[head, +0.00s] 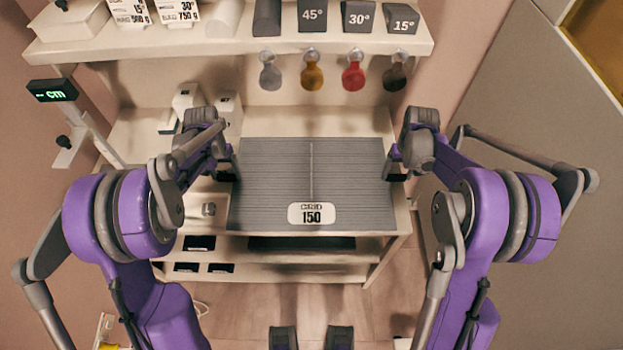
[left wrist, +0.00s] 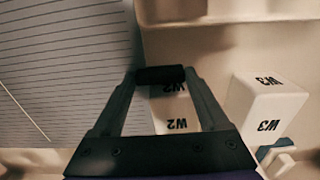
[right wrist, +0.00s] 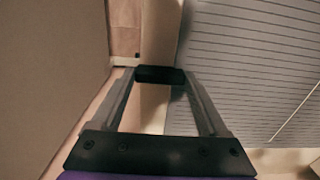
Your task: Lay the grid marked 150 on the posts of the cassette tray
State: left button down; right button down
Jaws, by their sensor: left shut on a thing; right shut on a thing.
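The grid marked 150 (head: 350,195) is a grey, finely lined flat panel with a centre line and a white label at its near edge. It is held over the table, its near edge reaching past the front. My left gripper (head: 229,168) is shut on its left edge and my right gripper (head: 393,168) on its right edge. The lined face also shows in the left wrist view (left wrist: 60,70) and the right wrist view (right wrist: 250,70). I cannot make out the cassette tray or its posts; the grid covers the middle of the table.
White blocks marked W2 (left wrist: 172,110) and W3 (left wrist: 266,108) stand beside my left gripper. A shelf (head: 230,47) holds dark wedges marked 45°, 30° and 15°. Several coloured paddles (head: 312,75) hang below it. A "cm" display (head: 52,93) stands left. A grey panel (head: 545,130) is at right.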

pick_arm(q)
jog(key=shift+r, duration=0.15)
pick_arm(e)
jog(key=shift+r, duration=0.15)
